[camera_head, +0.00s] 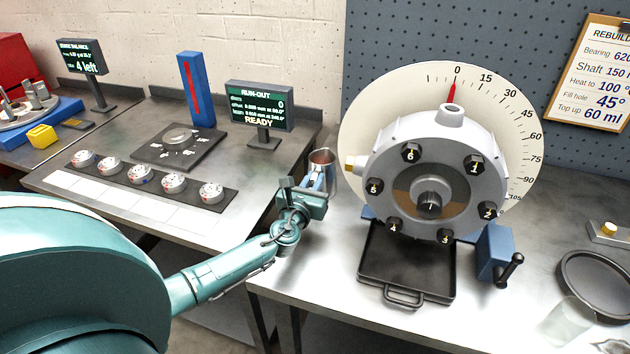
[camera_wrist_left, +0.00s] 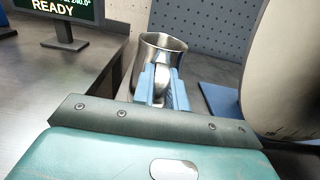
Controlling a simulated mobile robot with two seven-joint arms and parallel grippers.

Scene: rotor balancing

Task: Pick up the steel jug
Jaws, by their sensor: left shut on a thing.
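The steel jug (camera_head: 323,161) is a small shiny metal vessel near the left edge of the right-hand bench, left of the dial rotor. My left gripper (camera_head: 318,183) reaches it from the front, and its blue fingers are shut on the jug. In the left wrist view the jug (camera_wrist_left: 161,51) stands upright, with its open rim up and the fingers (camera_wrist_left: 162,86) closed on its near side, at what looks like its handle. The jug's lower part is hidden by the fingers, so I cannot tell whether it touches the bench. My right gripper is not in view.
The rotor housing (camera_head: 430,190) with its dial plate (camera_head: 515,125) stands close right of the jug. A black drip tray (camera_head: 405,268) lies in front of it. A READY display (camera_head: 262,110) stands on the left bench (camera_head: 255,165). A gap separates the benches.

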